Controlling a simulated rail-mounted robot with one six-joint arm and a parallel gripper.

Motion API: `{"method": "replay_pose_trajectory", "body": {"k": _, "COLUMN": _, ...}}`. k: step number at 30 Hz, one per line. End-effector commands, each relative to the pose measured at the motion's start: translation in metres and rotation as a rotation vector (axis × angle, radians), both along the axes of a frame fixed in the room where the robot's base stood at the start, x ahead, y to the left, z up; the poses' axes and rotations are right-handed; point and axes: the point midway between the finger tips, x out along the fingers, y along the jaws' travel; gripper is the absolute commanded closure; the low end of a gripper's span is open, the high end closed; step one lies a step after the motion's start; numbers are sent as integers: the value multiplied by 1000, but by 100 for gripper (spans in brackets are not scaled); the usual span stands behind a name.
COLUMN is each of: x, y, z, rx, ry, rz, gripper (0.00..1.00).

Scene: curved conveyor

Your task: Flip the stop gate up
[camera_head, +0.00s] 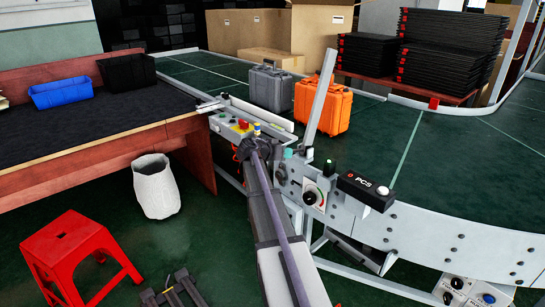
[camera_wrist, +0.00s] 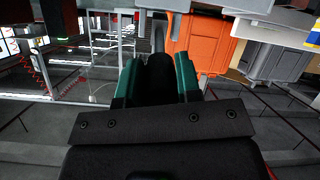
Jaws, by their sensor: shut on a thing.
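The stop gate (camera_head: 320,95) is a long light-grey bar at the conveyor's near edge in the head view. It stands up steeply, its top leaning a little to the right. My gripper (camera_head: 289,154) is low beside the bar's base, at the side rail. The exact contact is partly hidden by the fingers and, in the head view, by my arm.
An orange case (camera_head: 322,104) and a grey case (camera_head: 270,88) stand on the green conveyor (camera_head: 400,125) behind the gate. A black PCS box (camera_head: 366,190) and a dial panel (camera_head: 313,194) sit right of my gripper. A button panel (camera_head: 236,126) is left.

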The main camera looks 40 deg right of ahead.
Motion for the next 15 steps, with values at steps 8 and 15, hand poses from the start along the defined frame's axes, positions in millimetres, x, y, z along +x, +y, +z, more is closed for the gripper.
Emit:
{"method": "replay_pose_trajectory", "body": {"k": 8, "x": 1, "y": 4, "z": -14, "rx": 7, "ry": -3, "rz": 2, "gripper": 100}}
{"method": "replay_pose_trajectory", "body": {"k": 15, "x": 1, "y": 5, "z": -15, "rx": 8, "ry": -3, "rz": 2, "gripper": 100}}
